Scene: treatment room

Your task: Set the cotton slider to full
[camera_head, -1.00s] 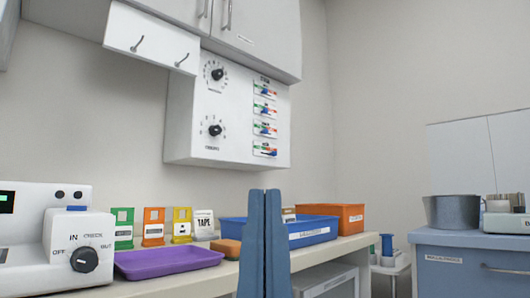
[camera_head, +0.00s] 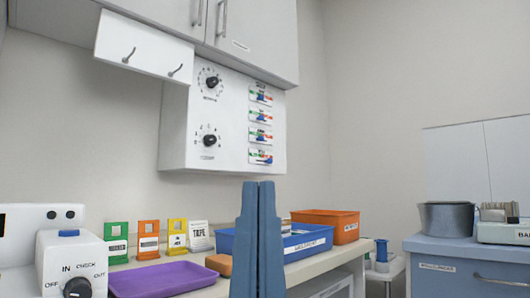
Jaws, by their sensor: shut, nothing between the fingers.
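A white wall panel (camera_head: 176,135) hangs under the cupboards. On its right side are several short horizontal sliders in a column, each with a coloured scale: top (camera_head: 261,97), second (camera_head: 260,116), third (camera_head: 260,135) and bottom (camera_head: 260,156). Their labels are too small to read, so I cannot tell which is the cotton slider. My gripper (camera_head: 258,184) shows as two upright blue-grey fingers, shut together and empty. Its tips appear below the panel in the picture, in front of the bench and apart from the sliders.
Two dials (camera_head: 211,82) sit on the panel's left part. The bench holds a purple tray (camera_head: 160,280), blue tray (camera_head: 305,246), orange bin (camera_head: 335,222) and white device (camera_head: 70,250). A blue cabinet (camera_head: 440,262) stands right.

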